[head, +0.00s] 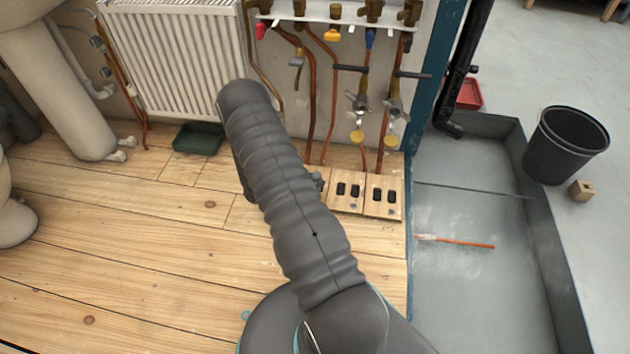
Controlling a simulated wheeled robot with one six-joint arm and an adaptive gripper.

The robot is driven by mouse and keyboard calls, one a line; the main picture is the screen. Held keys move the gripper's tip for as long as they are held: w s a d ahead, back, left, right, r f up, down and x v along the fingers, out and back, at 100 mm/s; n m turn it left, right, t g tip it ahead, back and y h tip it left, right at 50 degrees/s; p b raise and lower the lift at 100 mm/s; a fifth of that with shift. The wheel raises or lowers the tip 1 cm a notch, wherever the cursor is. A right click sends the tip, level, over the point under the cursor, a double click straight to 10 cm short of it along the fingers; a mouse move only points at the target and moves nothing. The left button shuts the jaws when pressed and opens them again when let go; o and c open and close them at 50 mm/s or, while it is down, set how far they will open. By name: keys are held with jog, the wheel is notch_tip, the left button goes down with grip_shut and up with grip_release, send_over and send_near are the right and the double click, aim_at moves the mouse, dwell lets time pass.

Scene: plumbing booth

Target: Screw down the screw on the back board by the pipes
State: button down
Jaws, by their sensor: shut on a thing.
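Pale wooden boards lie on the floor at the foot of the copper pipes (312,95). I cannot tell whether these spots are screws. Another board to the left is mostly covered by my dark grey arm. A small dark part shows at the arm's right edge beside the boards; I cannot tell what it is. My gripper is hidden behind my arm, as is anything in it. No screw can be made out clearly.
A white radiator (175,58) hangs on the wall, with a dark green tray (198,138) below it. Valves with yellow caps (357,137) stand above the boards. A blue post (438,75) and a grey basin (470,270) lie right. A black bucket (565,145) stands beyond.

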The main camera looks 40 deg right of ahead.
jog(key=m+g+y+b, duration=0.1)
jog(key=m+g, duration=0.1)
jog(key=m+g+b, duration=0.2)
jog(key=g, duration=0.1)
jog(key=shift+w+f+m+y, duration=0.15)
jog(key=shift+f+m+y, duration=0.05)
jog(key=shift+m+y, duration=0.2)
jog(key=shift+d+r+m+g+y, duration=0.1)
jog(key=shift+m+g+y, duration=0.5)
jog(key=shift+m+g, duration=0.4)
jog(key=m+g+y, duration=0.3)
jog(key=m+y, duration=0.1)
jog(key=shift+m+g, duration=0.3)
jog(key=shift+r, duration=0.15)
jog(key=shift+n+p, duration=0.3)
jog(key=shift+n, duration=0.1)
jog(key=shift+n+t+h, duration=0.4)
jog(key=shift+t+h, duration=0.1)
jog(key=shift+h, duration=0.1)
jog(key=shift+r+p, duration=2.3)
jog(key=shift+r, duration=1.65)
